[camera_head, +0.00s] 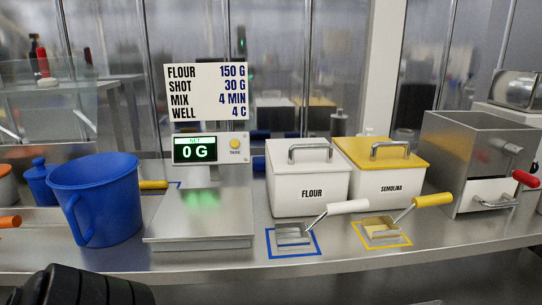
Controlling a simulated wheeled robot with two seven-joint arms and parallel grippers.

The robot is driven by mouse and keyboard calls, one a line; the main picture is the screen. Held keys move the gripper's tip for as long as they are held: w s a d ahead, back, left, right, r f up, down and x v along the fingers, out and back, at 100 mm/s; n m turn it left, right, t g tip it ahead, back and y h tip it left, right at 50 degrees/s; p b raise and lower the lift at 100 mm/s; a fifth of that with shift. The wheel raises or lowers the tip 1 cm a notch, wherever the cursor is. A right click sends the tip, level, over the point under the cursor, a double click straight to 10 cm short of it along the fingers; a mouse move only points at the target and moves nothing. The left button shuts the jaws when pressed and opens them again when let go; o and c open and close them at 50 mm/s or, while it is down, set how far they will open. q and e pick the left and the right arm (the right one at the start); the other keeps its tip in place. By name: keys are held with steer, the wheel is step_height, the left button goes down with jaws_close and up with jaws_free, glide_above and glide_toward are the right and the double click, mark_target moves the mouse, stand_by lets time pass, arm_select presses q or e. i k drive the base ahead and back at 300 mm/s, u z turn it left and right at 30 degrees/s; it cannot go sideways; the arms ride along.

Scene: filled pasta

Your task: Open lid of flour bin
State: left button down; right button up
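The flour bin (290,203) is a white square bin labelled FLOUR, standing on the steel counter right of the scale. Its white lid (283,160) lies flat on top and is closed. A metal bar handle (310,146) stands up on the lid. A blue edge shows at the bin's left side. Neither of my grippers is in view. A dark rounded part, probably my own arm, shows at the bottom left corner, well away from the bin.
A semolina bin (385,190) with a yellow lid stands close on the right. Scoops with white (347,207) and yellow (433,200) handles lie in front. The scale (200,217) reads 0 G. A blue jug (97,200) and steel machine (465,150) flank these.

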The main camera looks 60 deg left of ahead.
mark_target(303, 155)
steer(key=k, duration=0.3)
steer(key=u, duration=1.2)
